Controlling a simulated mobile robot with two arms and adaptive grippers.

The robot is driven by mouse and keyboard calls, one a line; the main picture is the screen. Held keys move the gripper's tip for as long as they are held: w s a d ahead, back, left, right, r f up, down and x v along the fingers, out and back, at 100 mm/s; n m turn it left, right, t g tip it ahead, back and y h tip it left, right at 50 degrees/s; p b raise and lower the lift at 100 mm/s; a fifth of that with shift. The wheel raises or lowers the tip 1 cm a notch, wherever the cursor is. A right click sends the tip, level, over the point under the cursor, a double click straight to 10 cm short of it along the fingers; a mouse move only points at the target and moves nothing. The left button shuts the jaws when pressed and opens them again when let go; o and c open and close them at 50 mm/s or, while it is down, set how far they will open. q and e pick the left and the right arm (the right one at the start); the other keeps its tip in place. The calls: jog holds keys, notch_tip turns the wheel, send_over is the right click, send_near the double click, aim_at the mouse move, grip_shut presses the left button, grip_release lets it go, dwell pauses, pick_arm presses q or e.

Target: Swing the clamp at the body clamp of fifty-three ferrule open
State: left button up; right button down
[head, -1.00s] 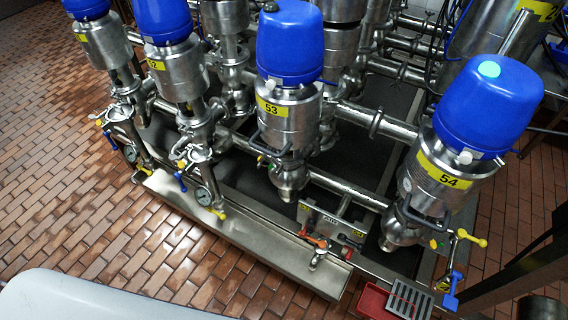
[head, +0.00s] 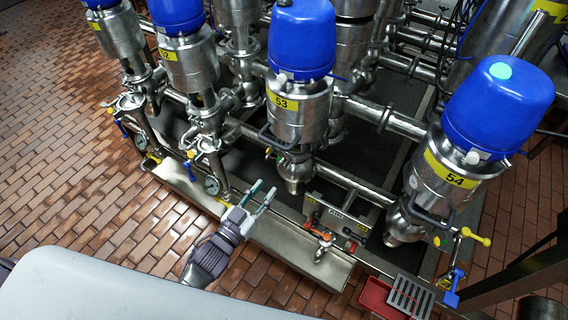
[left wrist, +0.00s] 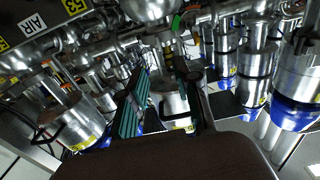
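Valve 53 (head: 298,108) stands in the middle of the head view, with a blue cap, a steel body and a yellow label. My right gripper is not in view.
Valve 54 (head: 443,186) stands to the right, valve 52 (head: 188,68) to the left. A red tray (head: 376,297) lies front right. Brick floor (head: 60,160) is free at left.

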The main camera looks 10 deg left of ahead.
pick_arm(q)
jog(key=x, duration=1)
jog(key=shift+w+f, duration=0.1)
jog(key=shift+w, duration=0.1)
grip_shut()
